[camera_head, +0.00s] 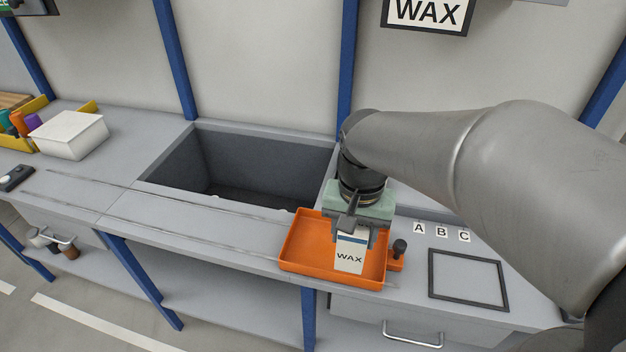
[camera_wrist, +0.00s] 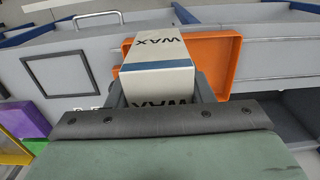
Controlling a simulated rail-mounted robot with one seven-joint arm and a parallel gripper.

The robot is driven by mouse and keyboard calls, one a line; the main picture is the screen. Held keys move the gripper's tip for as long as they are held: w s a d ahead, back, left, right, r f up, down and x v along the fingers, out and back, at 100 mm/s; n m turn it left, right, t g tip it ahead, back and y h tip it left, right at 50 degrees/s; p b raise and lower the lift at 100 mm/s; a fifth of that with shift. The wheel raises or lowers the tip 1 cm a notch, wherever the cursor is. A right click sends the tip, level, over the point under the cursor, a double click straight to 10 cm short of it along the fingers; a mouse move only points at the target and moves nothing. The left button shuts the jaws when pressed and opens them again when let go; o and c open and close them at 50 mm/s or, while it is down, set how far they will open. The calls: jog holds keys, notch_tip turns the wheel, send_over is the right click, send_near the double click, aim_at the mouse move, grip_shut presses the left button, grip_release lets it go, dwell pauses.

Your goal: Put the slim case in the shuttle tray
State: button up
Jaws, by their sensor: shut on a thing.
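The slim case (camera_head: 350,254) is a white box with a blue stripe and the word WAX. My gripper (camera_head: 352,232) is shut on its upper end, and the case hangs upright with the label facing the head camera. In the wrist view the case (camera_wrist: 158,62) stands out from between the fingers. The orange shuttle tray (camera_head: 303,250) is on the bench top at the front edge; the case is over its right part. In the wrist view the tray (camera_wrist: 222,58) shows behind the case. I cannot tell whether the case touches the tray floor.
A dark sunken bin (camera_head: 240,165) is behind the tray, to the left. A black knob (camera_head: 400,248) stands at the tray's right side. A black square frame (camera_head: 468,280) and A, B, C labels lie to the right. A white box (camera_head: 70,135) stands far left.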

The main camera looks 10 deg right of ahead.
jog(key=w, duration=0.1)
jog(key=w+f, duration=0.1)
jog(key=w, duration=0.1)
jog(key=w+f, duration=0.1)
jog(key=shift+w, duration=0.3)
jog(key=shift+w+f, duration=0.85)
jog(key=shift+f, duration=0.65)
jog(key=shift+w+f, duration=0.8)
jog(key=shift+f, duration=0.7)
jog(key=shift+w+f, duration=0.85)
jog(key=shift+f, duration=0.65)
jog(key=shift+f, duration=0.2)
jog(key=o, duration=1.1)
jog(key=shift+r, duration=0.1)
